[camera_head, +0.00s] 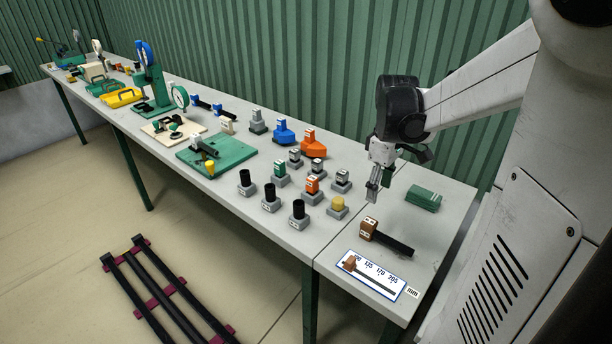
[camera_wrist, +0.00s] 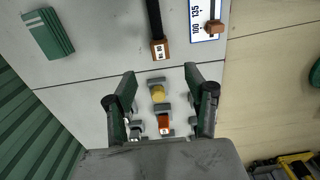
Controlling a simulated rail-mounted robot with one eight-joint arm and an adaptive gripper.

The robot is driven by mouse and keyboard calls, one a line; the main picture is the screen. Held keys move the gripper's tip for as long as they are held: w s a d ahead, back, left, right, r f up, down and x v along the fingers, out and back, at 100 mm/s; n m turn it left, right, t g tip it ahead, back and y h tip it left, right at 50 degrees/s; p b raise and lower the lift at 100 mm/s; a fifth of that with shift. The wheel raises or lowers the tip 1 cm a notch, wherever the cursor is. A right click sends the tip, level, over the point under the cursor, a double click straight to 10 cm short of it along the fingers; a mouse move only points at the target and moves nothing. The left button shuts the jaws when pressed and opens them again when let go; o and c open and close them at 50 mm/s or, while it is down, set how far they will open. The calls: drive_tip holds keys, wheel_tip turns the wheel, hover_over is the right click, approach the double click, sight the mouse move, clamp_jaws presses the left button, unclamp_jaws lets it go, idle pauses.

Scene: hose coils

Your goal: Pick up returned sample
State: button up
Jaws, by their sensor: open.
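A sample with a brown block head and a black bar (camera_head: 391,241) lies on the near end of the bench, its head marked with a small white label. In the wrist view the same sample (camera_wrist: 157,45) lies just beyond my fingertips, head toward me and bar pointing away. I cannot tell from a readable label that it is the returned one. My gripper (camera_head: 374,193) is open and empty above the bench, behind and above the sample's head in the head view. In the wrist view my gripper (camera_wrist: 160,73) has its two green-tipped fingers spread wide, with nothing between them.
A white scale card (camera_head: 370,276) with a brown slider lies near the front edge. Green stacked plates (camera_head: 423,199) lie to the right. A yellow-topped piece (camera_head: 338,207) and several black, orange and grey pieces stand on the left. Bare bench surrounds the sample.

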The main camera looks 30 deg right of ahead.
sight(371, 222)
drive_tip(key=f, duration=1.3)
drive_tip(key=shift+w+f, duration=0.35)
drive_tip(key=shift+f, duration=0.05)
drive_tip(key=shift+c, duration=0.3)
clamp_jaws()
